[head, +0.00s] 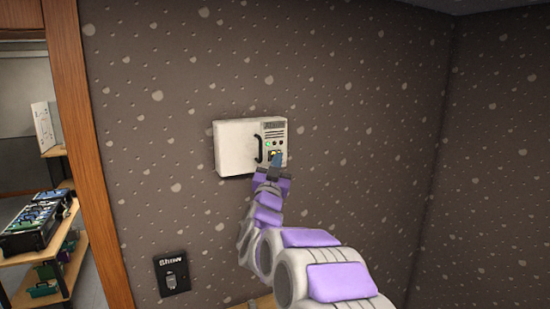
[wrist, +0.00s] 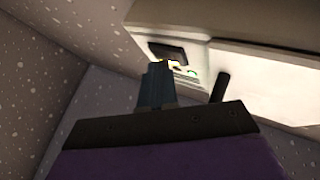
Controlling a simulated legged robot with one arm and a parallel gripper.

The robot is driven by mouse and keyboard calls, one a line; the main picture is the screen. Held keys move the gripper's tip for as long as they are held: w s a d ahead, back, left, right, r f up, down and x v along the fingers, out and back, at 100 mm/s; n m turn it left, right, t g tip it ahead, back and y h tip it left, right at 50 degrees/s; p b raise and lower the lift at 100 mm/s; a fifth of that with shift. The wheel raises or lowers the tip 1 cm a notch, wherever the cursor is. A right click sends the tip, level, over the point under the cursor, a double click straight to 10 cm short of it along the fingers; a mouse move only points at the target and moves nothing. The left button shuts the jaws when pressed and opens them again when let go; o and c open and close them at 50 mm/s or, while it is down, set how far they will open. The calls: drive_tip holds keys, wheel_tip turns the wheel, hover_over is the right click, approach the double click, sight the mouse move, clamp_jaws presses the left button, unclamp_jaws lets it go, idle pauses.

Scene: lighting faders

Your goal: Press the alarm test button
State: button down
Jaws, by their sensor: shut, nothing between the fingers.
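A white alarm box (head: 236,147) is mounted on the speckled wall. Its right part is a control panel with a dark vent or display, a black curved handle (head: 258,149) and a small yellow-lit button (head: 273,153). My gripper (head: 277,158) is shut and empty, its fingertips at the panel just by the yellow button. In the wrist view the shut fingers (wrist: 157,75) point at the panel, and a bit of yellow (wrist: 171,63) shows right at the tips. The fingers hide most of the button, and I cannot tell whether they touch it.
A black wall plate (head: 172,273) is below left of the box. A wooden door frame (head: 85,150) is at the left, with shelves (head: 40,270) holding equipment beyond it. The wall right of the box is bare up to the room corner.

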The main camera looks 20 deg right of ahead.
drive_tip(key=shift+s, duration=0.15)
drive_tip(key=shift+s+b, duration=0.3)
drive_tip(key=shift+s, duration=0.3)
drive_tip(key=s+b, duration=0.1)
drive_tip(key=s, duration=0.4)
drive_tip(key=shift+d+b, duration=0.1)
drive_tip(key=shift+b, duration=0.25)
idle(0.7)
